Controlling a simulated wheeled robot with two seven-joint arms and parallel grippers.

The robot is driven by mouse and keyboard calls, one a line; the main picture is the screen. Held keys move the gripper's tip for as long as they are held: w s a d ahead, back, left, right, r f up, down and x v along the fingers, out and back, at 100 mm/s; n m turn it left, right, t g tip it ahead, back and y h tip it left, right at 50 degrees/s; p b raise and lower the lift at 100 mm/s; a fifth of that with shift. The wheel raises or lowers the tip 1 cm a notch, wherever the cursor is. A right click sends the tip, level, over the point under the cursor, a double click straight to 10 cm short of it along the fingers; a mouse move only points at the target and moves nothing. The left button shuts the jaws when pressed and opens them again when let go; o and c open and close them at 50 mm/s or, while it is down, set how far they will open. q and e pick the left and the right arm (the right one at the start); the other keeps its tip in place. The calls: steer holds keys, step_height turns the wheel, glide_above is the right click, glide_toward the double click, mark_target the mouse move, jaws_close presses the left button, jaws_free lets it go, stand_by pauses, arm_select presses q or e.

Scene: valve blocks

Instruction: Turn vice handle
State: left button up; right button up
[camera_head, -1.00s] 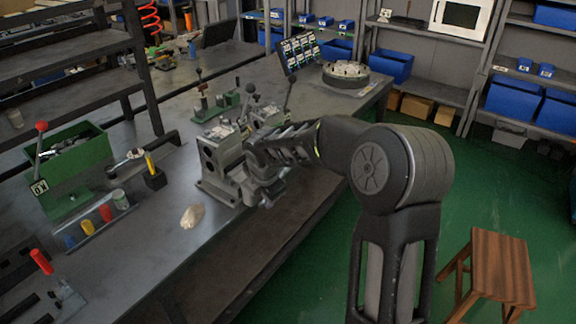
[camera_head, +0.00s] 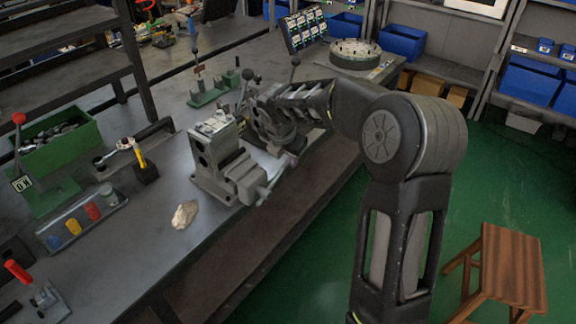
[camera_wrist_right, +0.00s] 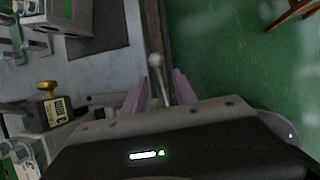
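The grey vice (camera_head: 212,160) stands on the bench near its front edge. Its handle (camera_head: 270,185) is a thin metal bar at the end that juts over the edge. In the right wrist view the handle (camera_wrist_right: 157,75) is a rod with a ball end. My right gripper (camera_head: 288,160) is beside the handle end of the vice, and my wrist covers part of the area behind it. In the wrist view the pinkish fingers of this gripper (camera_wrist_right: 159,92) are apart, with the rod appearing between them. Contact cannot be told. My left gripper is not in view.
A pale stone-like lump (camera_head: 185,214) lies in front of the vice. A green bin (camera_head: 55,140), a tray of coloured parts (camera_head: 85,222) and a red-handled clamp (camera_head: 35,290) are to the left. A wooden stool (camera_head: 500,262) stands on the open green floor at right.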

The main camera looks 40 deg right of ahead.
steer(key=x, duration=0.7)
steer(key=shift+s, duration=0.1)
steer(key=shift+c, duration=0.3)
jaws_close()
stand_by(0.9)
